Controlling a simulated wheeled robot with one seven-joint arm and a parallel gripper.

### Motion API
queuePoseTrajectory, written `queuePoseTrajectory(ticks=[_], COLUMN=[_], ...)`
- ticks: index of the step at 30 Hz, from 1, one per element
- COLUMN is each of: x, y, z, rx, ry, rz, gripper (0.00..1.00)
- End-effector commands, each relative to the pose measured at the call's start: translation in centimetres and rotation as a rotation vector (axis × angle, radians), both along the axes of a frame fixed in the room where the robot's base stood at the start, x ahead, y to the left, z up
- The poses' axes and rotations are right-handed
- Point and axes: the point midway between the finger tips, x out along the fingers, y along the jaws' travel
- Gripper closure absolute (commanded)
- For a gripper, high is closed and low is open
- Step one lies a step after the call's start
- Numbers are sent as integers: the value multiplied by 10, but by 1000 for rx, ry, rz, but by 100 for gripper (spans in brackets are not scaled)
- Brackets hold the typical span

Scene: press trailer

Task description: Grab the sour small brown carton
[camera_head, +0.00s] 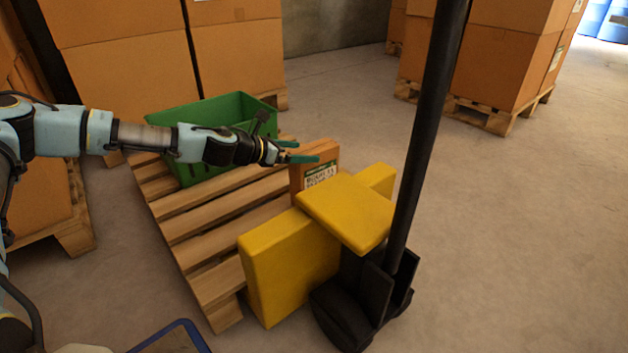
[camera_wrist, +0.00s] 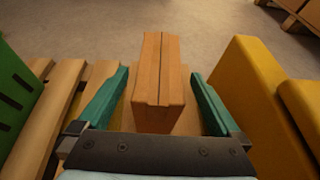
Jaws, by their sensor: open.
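The small brown carton (camera_head: 316,167) stands upright on a wooden pallet (camera_head: 205,220), with a white and green label on the side facing the head camera. The label's print is too small to read for sure. My gripper (camera_head: 303,152) is open at the carton's upper part in the head view. In the wrist view the carton (camera_wrist: 158,85) stands between the two green fingers of my gripper (camera_wrist: 157,105), with a gap on each side. The fingers do not appear to touch it.
A yellow pallet jack (camera_head: 285,262) with a black upright handle (camera_head: 428,130) stands close to the carton's right. A green crate (camera_head: 225,108) sits on the pallet to its left. Large boxes on pallets stand behind, with bare floor between.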

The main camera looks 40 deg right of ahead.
Motion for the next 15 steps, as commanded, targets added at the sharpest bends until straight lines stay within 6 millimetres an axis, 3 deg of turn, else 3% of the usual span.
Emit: queuePoseTrajectory(ticks=[9,15], x=[-3,-4], y=[-37,-47], z=[-17,-17], rx=[1,0], ry=[-2,0], rz=[-2,0], gripper=[0,0])
